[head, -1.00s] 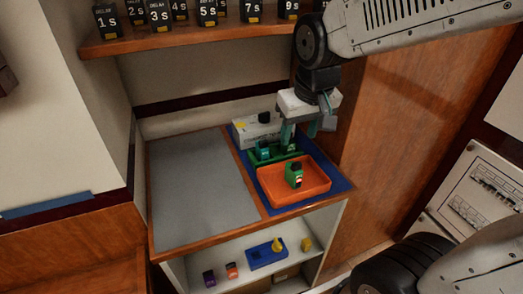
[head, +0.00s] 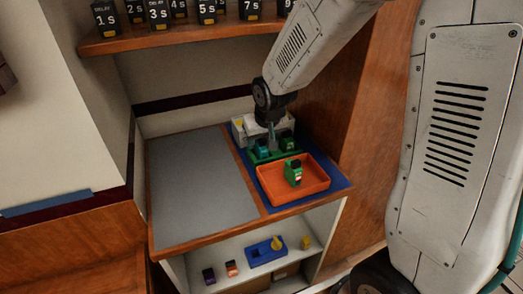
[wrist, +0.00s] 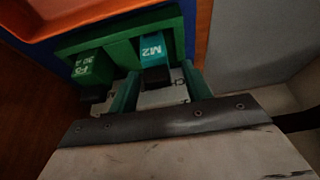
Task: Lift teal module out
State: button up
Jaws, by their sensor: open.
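The teal module (head: 262,146), marked M2, stands in a green holder (head: 268,159) beside a green module (head: 288,143). In the wrist view the teal module (wrist: 153,50) is upper middle and the green module (wrist: 92,67) is to its left. My gripper (head: 271,133) is over the back of the holder, partly hidden by the arm. In the wrist view my gripper (wrist: 160,88) is open, with its two fingertips spread near the dark end of the teal module. I cannot tell whether they touch it.
An orange tray (head: 318,186) in front of the holder has another green module (head: 293,172) in it. A white box (head: 240,128) is behind. The grey mat (head: 200,190) at left is clear. A lower shelf (head: 222,272) carries several small items.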

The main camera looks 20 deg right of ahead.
jog(key=shift+w+f, duration=0.3)
jog(key=shift+f, duration=0.3)
grip_shut()
jog(key=shift+r, duration=0.1)
